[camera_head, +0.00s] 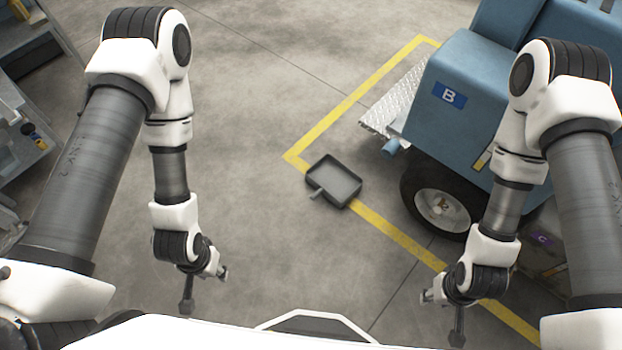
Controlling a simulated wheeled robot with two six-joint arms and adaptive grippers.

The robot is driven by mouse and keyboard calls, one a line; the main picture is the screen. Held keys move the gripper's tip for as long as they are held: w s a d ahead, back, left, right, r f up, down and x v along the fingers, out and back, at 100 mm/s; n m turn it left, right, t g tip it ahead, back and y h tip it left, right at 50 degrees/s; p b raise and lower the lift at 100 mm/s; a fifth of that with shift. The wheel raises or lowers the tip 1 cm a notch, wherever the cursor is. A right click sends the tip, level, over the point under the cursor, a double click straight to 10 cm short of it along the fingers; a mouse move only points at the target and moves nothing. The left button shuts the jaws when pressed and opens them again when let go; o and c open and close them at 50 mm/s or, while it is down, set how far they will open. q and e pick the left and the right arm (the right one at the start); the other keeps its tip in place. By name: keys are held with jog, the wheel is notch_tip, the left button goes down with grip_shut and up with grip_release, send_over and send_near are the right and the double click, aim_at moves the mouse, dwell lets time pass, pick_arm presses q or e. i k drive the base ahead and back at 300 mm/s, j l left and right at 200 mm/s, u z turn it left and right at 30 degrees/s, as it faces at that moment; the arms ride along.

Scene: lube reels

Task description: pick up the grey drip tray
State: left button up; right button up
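The grey drip tray (339,183) lies on the concrete floor, partly over the yellow line. It is a shallow dark-rimmed square with a small handle or spout (317,194) at its left side, and it looks empty. My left gripper (204,290) hangs low at the lower left, well apart from the tray. My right gripper (441,313) hangs low at the lower right, also apart from the tray. Both are small and seen from above, and I cannot tell how far their fingers are open. Neither visibly holds anything.
A blue cart (470,110) marked B, with a black tyre (437,204) and a diamond-plate step (392,104), stands right of the tray. A yellow floor line (398,236) runs past it. Shelving (25,140) stands at the far left. The floor left of the tray is clear.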

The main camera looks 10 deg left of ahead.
aim_at(329, 178)
jog(key=i+l, duration=0.15)
jog(key=l, duration=0.2)
jog(key=i+l+u, duration=0.1)
jog(key=l, duration=0.3)
jog(key=i+l, duration=0.2)
jog(key=l, duration=0.15)
